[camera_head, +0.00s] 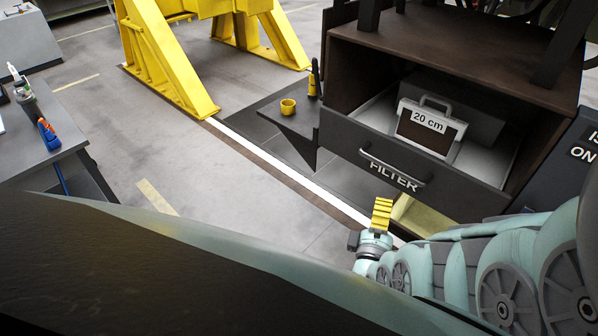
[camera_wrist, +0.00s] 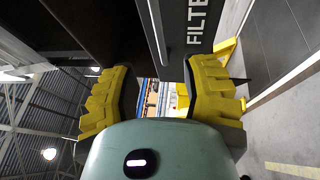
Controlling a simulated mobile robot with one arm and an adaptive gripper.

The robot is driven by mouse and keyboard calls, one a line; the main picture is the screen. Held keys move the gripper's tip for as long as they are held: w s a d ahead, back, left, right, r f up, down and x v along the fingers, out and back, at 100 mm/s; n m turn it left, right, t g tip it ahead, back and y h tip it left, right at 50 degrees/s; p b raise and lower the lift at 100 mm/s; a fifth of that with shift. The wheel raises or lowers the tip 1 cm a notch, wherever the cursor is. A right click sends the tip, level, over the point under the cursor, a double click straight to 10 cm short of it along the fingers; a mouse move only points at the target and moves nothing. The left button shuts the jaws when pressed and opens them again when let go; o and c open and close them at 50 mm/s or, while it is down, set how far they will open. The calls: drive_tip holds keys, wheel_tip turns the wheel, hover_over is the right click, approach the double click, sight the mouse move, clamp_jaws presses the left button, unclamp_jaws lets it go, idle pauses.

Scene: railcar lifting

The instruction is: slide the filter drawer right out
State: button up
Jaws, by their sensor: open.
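The filter drawer (camera_head: 345,140) has a dark front marked FILTER and a pale curved bar handle (camera_head: 392,168). It stands partly out of the brown cabinet. A pale-framed filter box (camera_head: 430,128) marked "20 cm", with its own grip on top, sits inside the drawer. My gripper (camera_head: 382,213) with yellow fingers is below and in front of the handle. In the wrist view my gripper (camera_wrist: 157,78) is open with nothing between its fingers. The handle (camera_wrist: 155,30) and the drawer front (camera_wrist: 197,30) show beyond the fingers; no contact is visible.
A dark side shelf (camera_head: 285,122) with a yellow cup (camera_head: 288,106) juts out left of the drawer. A yellow stand (camera_head: 165,60) is at the back left. A workbench (camera_head: 50,145) with tools is at the far left. The floor between is clear.

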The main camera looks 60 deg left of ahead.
sight(391, 168)
drive_tip(key=shift+b+x, duration=1.7)
drive_tip(key=shift+x, duration=4.75)
drive_tip(key=shift+s+a, duration=0.1)
drive_tip(key=shift+o, duration=0.4)
clamp_jaws()
